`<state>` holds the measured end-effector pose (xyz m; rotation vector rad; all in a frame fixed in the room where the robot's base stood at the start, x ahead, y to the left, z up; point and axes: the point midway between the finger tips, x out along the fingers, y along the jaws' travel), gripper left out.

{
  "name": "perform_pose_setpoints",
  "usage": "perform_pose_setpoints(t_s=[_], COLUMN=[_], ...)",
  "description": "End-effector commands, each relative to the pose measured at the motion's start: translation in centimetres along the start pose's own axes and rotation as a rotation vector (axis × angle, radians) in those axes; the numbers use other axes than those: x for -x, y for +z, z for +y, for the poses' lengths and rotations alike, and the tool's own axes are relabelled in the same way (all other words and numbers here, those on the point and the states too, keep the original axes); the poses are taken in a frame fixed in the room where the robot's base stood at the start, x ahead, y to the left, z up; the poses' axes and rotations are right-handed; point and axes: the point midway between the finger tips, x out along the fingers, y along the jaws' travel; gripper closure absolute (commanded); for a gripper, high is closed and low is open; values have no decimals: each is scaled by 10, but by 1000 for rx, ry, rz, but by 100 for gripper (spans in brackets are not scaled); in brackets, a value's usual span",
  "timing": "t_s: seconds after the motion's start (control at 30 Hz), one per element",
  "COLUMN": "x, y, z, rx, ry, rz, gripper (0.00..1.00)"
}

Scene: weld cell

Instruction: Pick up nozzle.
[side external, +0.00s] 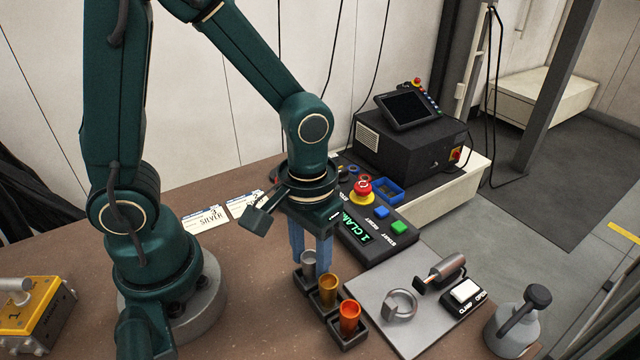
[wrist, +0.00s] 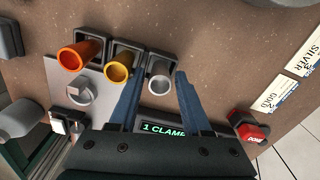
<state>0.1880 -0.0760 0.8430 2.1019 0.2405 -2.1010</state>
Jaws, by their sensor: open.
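Three cup-shaped nozzles stand in dark square holders in a row. The silver nozzle (side external: 309,259) is at the far end, the gold nozzle (side external: 328,287) in the middle and the orange nozzle (side external: 349,317) nearest the camera. My gripper (side external: 309,266) points down with its blue fingers open at the silver nozzle. In the wrist view the silver nozzle (wrist: 160,82) sits between the spread fingertips (wrist: 159,77), with gaps showing on both sides. The gold nozzle (wrist: 118,68) lies just outside the left finger, and the orange nozzle (wrist: 82,54) is farther left.
A control box (side external: 372,236) reading "1 CLAMP" stands close behind the holders. Cards (side external: 206,219) lie on the brown table.

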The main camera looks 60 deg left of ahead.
Motion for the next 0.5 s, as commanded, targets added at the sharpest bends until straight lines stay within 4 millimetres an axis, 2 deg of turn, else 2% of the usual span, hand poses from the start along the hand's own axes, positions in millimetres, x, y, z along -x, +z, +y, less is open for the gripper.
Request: perform_pose_setpoints(t_s=[0.17,0.2,0.27,0.3,0.33,0.5], x=[0,0,0,0,0,0], y=[0,0,0,0,0,0], z=[0,0,0,0,0,0], rx=[0,0,0,0,0,0], ry=[0,0,0,0,0,0], rz=[0,0,0,0,0,0], gripper=[52,56,78,94,100,100])
